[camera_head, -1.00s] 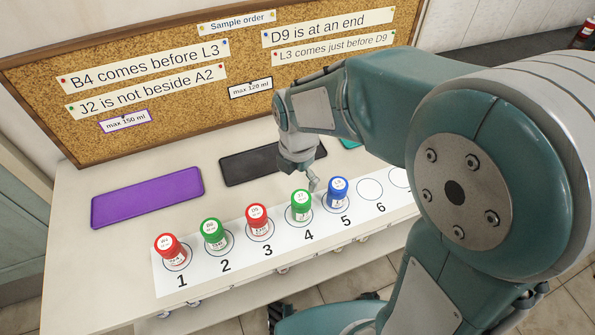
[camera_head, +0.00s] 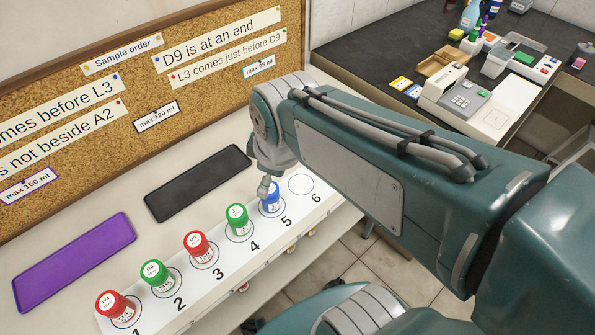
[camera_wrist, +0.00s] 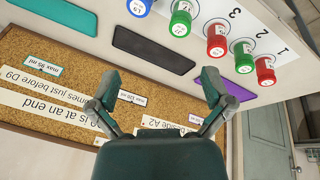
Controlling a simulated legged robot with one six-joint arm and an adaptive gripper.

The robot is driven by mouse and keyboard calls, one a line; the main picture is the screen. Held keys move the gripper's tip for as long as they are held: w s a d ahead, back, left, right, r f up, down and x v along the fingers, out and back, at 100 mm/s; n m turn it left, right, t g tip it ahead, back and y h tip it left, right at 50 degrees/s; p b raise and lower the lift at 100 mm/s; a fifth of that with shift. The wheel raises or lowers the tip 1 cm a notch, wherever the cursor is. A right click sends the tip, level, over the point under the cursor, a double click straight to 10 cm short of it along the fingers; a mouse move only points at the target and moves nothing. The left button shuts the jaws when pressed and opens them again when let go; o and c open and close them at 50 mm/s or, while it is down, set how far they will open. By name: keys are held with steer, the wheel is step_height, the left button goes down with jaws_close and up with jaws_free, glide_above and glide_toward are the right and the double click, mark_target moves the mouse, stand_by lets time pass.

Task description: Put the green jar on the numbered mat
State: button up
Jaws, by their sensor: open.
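The numbered mat (camera_head: 301,184) is a white strip with numbered circles. A green-capped jar (camera_head: 155,273) stands at circle 2 and another green-capped jar (camera_head: 237,218) at circle 4. Both also show in the wrist view, the circle-2 one (camera_wrist: 244,57) and the circle-4 one (camera_wrist: 181,20). My gripper (camera_head: 265,188) is near the blue-capped jar (camera_head: 271,201) at circle 5, partly overlapping it in the head view. In the wrist view my gripper (camera_wrist: 158,90) has its fingers wide apart with nothing between them. My arm hides the mat's right end.
Red-capped jars stand at circle 1 (camera_head: 116,306) and circle 3 (camera_head: 197,246). Purple (camera_head: 75,262) and black (camera_head: 198,183) trays lie behind the mat, before the corkboard (camera_head: 140,100). Circle 6 is empty. A dark bench (camera_head: 380,45) with instruments stands at the right.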

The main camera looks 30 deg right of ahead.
steer(key=s+d+r+m+t, duration=0.1)
steer(key=s+d+r+m, duration=0.1)
steer(key=s+m, duration=0.3)
steer(key=shift+d+m+t, duration=0.4)
steer(key=shift+m, duration=1.7)
steer(key=shift+r, duration=0.1)
